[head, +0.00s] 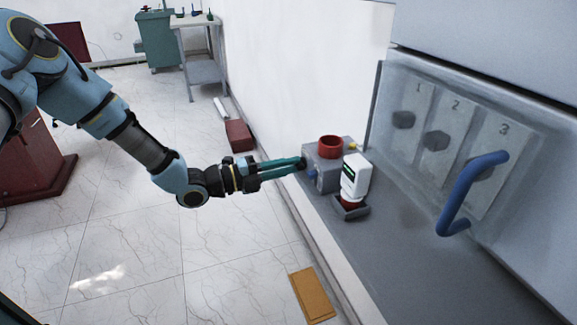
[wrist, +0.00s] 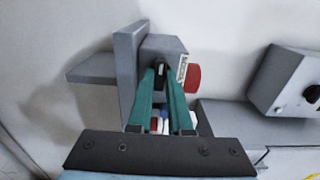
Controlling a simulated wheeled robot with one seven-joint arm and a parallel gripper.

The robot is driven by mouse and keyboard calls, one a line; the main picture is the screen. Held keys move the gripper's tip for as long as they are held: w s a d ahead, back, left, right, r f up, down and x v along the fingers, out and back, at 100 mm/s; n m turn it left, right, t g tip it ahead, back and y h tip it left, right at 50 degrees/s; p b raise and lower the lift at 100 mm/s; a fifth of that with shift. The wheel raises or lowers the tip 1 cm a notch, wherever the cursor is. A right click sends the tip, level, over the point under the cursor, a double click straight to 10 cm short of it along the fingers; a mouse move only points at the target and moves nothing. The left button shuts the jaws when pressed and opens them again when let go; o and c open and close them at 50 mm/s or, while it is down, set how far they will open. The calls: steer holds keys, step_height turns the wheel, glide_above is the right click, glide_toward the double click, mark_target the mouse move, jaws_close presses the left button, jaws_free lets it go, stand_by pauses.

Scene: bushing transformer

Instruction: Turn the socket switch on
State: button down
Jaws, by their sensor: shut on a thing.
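The socket box is grey with a red round socket (head: 330,146) on it, and it stands at the left end of the grey ledge in the head view. In the wrist view, the grey box (wrist: 165,47) shows a red part at its right side. A small black switch knob (wrist: 161,75) sits on the box face, partly hidden by my fingers. My gripper (head: 302,163) reaches the left side of the box. In the wrist view, its teal fingertips (wrist: 161,70) are closed in on the black knob from both sides. The knob's exact angle is hard to read.
A white device (head: 355,178) with a dark label stands beside the socket box. A panel with numbered switches 1 to 3 and a blue handle (head: 468,192) is at the right. Another grey box with a black knob (wrist: 312,94) is at the wrist view's right. The floor at left is mostly open.

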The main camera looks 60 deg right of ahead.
stand_by(0.6)
steer(key=m+b, duration=0.4)
steer(key=m, duration=1.3)
steer(key=shift+m, duration=0.4)
stand_by(0.4)
steer(key=c, duration=1.1)
jaws_free()
steer(key=shift+w+a, duration=0.1)
